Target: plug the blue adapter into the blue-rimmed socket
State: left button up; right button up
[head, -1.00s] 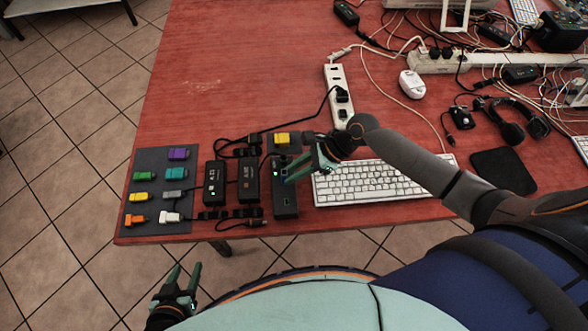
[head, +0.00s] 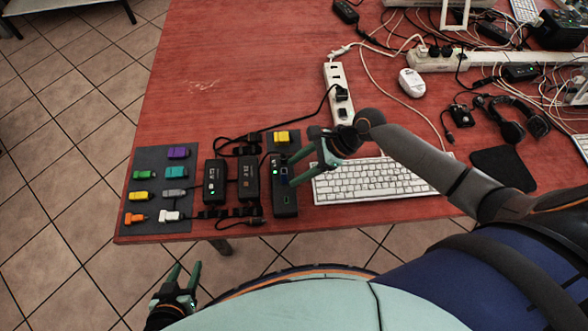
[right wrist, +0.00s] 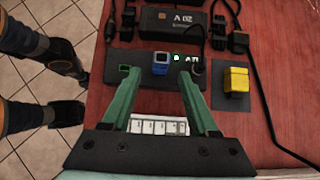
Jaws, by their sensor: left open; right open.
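The blue adapter (head: 284,177) stands on the black socket strip (head: 284,208), at its middle socket. It also shows in the right wrist view (right wrist: 162,64), where it hides the socket beneath, so I cannot see that socket's rim or how deep the adapter sits. My right gripper (head: 292,171) is open, its fingertips just right of the adapter in the head view. In the right wrist view the open fingers (right wrist: 159,72) are empty, with the adapter between and just beyond their tips. My left gripper (head: 184,275) is open and empty, off the table's front edge.
A green-rimmed socket (right wrist: 124,68) is free on the strip. Black power bricks (head: 248,180) and a dark mat (head: 146,222) with several coloured adapters lie left. A yellow adapter (head: 281,137) is behind the strip; a white keyboard (head: 370,181) is right of it.

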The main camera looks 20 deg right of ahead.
jog(key=v, duration=1)
jog(key=shift+d+r, duration=0.25)
jog(key=shift+d, duration=0.05)
pick_arm(q)
jog(key=shift+s, duration=0.1)
pick_arm(e)
jog(key=shift+s, duration=0.25)
